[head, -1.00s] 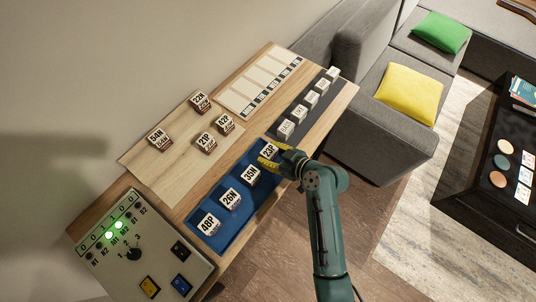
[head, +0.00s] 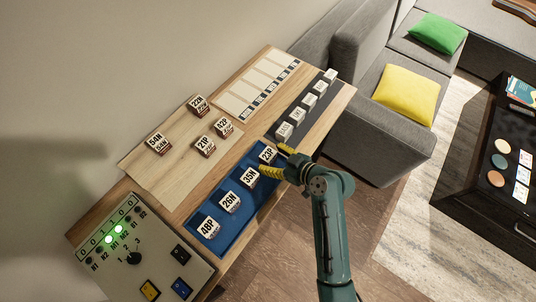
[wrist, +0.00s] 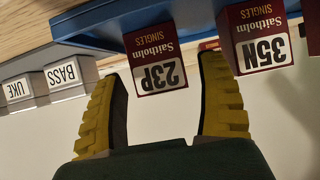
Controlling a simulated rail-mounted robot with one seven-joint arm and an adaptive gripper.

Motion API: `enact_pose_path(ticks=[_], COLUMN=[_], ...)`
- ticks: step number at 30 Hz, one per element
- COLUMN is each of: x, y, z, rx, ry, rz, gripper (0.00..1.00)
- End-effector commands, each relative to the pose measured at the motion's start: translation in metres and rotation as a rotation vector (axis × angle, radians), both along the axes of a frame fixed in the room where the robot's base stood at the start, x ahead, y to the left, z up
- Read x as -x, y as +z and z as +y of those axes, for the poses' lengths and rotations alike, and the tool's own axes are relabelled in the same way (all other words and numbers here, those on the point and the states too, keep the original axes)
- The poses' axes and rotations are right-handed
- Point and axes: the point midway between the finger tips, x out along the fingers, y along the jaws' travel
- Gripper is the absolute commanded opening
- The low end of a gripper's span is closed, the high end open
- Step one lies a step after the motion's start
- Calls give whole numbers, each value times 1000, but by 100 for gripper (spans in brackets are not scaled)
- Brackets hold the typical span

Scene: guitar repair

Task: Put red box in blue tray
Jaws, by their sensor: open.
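The blue tray (head: 247,215) lies on the wooden bench and holds a row of boxes: 48P (head: 208,227), 26N (head: 230,202), 35N (head: 250,177) and 23P (head: 267,155). In the wrist view, the 23P box (wrist: 158,62) and the 35N box (wrist: 262,40) show red sides and white labels. My gripper (head: 275,162) is open at the tray's far right end. Its yellow fingers are apart, with the 23P box between or just beyond their tips in the wrist view (wrist: 163,68). Contact cannot be told.
Boxes 54N (head: 158,143), 22N (head: 197,105), 21P (head: 205,146) and 42P (head: 223,127) stand on a pale board (head: 160,172). A dark strip (head: 325,88) holds small labelled blocks. A control panel (head: 130,270) with green lights is at the near left.

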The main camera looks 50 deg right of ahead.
Motion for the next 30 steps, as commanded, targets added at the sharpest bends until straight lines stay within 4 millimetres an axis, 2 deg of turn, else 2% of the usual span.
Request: enact_pose_path(ticks=[3,9,12,17,23,25,26,28,29,30], x=[29,69,81,87,85,76,69,40,25,4], y=[18,39,45,47,48,58,66,100,120,152], z=[-2,-5,-5,-5,-5,-5,-4,0,5,15], rx=[-1,0,-1,0,2,19,36,88,117,150], ry=[-6,-4,-3,1,1,4,5,4,0,-8], rz=[-1,0,-1,0,0,-3,-6,-26,-45,-81], gripper=[74,74,74,74,74,74,74,74,74,74])
